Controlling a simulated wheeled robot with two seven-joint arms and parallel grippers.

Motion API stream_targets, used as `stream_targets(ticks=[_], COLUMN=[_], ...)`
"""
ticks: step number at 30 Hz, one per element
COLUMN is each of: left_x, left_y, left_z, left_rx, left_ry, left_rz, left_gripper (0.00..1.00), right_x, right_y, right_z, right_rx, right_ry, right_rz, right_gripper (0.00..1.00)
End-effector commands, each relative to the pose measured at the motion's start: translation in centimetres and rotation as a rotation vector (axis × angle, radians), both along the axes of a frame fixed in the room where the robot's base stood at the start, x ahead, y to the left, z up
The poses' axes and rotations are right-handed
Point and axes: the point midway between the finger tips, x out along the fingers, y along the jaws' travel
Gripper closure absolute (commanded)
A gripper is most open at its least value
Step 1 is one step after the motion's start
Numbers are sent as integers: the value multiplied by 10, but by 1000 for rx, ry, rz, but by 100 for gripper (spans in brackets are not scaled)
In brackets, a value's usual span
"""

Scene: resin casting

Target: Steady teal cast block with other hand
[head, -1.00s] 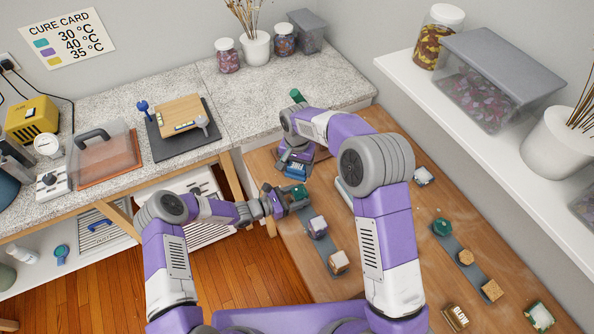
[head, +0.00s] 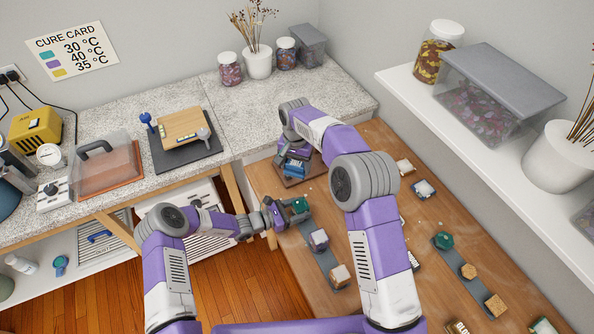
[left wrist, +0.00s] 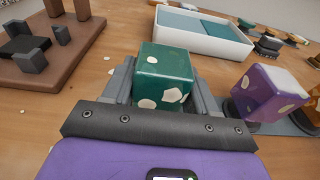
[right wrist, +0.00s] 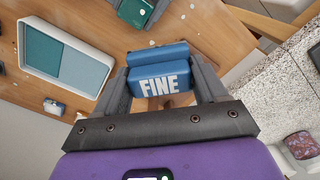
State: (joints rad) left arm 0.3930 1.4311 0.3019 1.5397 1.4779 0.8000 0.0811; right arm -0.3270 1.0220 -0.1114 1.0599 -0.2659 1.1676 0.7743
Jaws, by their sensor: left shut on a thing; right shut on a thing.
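The teal cast block (head: 300,205) is a glossy dark green cube with cream chips. My left gripper (head: 284,212) is shut on it. In the left wrist view the block (left wrist: 163,75) sits between the two fingers; I cannot tell whether its underside touches the grey strip. My right gripper (head: 294,160) is shut on a blue block (head: 294,169) just beyond the teal block and apart from it. The right wrist view shows this blue block (right wrist: 160,80) marked FINE between the fingers.
A purple block (head: 319,239) and a tan block (head: 340,275) stand on the grey strip nearby. A brown fixture (left wrist: 45,75) with dark posts is left of the teal block in the left wrist view. A white-rimmed tray (left wrist: 245,50) lies behind it.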

Motion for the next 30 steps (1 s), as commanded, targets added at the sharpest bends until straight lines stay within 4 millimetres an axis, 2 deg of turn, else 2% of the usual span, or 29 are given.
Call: stream_targets(ticks=[13, 24, 25, 30], left_x=[0, 0, 0, 0], left_y=[0, 0, 0, 0], left_z=[0, 0, 0, 0], left_rx=[0, 1, 1, 0], left_ry=[0, 0, 0, 0], left_rz=[1, 1, 1, 1], left_gripper=[79, 79, 41, 15], right_x=[33, 36, 36, 37], right_y=[3, 4, 4, 3], right_z=[15, 19, 19, 19], right_rx=[1, 0, 0, 0], right_ry=[-1, 1, 1, 1], right_rz=[-1, 0, 0, 0], right_gripper=[70, 70, 70, 70])
